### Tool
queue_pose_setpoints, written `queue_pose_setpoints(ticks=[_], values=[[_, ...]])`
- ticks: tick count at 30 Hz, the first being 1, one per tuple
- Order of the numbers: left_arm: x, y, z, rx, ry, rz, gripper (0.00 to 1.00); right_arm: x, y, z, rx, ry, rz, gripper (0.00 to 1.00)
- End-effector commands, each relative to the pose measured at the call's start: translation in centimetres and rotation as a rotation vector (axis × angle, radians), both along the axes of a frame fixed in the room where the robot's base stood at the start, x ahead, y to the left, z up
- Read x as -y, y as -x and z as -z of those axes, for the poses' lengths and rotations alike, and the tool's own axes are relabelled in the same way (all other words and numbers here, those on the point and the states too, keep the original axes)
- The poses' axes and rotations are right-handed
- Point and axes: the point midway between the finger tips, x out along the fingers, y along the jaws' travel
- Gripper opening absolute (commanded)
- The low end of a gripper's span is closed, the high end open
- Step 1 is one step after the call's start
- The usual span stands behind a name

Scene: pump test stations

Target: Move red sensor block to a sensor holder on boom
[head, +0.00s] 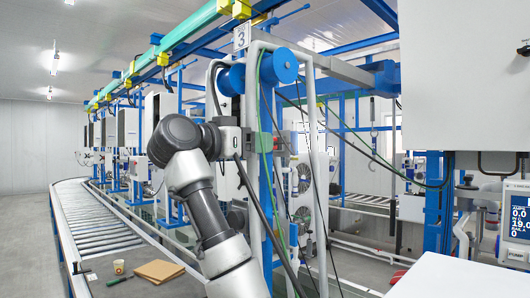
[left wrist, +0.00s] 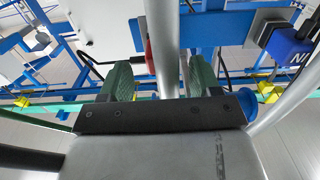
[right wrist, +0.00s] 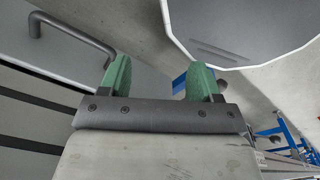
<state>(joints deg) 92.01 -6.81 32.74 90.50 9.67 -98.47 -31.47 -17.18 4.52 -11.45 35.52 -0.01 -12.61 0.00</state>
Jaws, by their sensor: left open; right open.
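My left gripper (head: 262,143) is beside the pale upright post of the station in the head view. In the left wrist view its green fingers (left wrist: 160,80) are open and apart, with a pale pole (left wrist: 165,45) showing between them. A small red piece (left wrist: 149,52) shows at that pole's left edge; it may be the red sensor block, but most of it is hidden. I cannot tell whether a finger touches it. My right gripper (right wrist: 159,78) is open and empty, out of the head view. A grey boom-like arm (head: 318,62) runs at the top of the station; I cannot make out a sensor holder.
Cables hang around the post. Blue round parts (head: 285,65) sit above it. A white cabinet (head: 462,75) blocks the right. A metal handle (right wrist: 75,32) is near my right gripper.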

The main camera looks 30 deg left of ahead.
Motion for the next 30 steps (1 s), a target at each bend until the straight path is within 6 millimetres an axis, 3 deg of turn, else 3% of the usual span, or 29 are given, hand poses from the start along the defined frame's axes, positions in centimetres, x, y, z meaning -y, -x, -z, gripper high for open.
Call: queue_pose_setpoints(ticks=[1, 6, 12, 30], values=[[-0.5, 1.1, 0.5, 0.006, -0.001, -0.004, 0.63, 0.0, 0.0, 1.1, 0.0, 0.0, 0.0, 0.63], [-1.5, 4.1, 0.4, 0.003, -0.001, -0.003, 0.63, 0.0, 0.0, 2.4, 0.0, 0.0, 0.0, 0.63], [-2.0, 5.9, 0.2, 0.001, 0.0, -0.001, 0.63, 0.0, 0.0, 3.0, 0.0, 0.0, 0.0, 0.63], [-2.1, 6.0, 0.1, 0.0, 0.0, 0.0, 0.63, 0.1, 0.0, 2.9, 0.0, 0.001, -0.001, 0.63]])
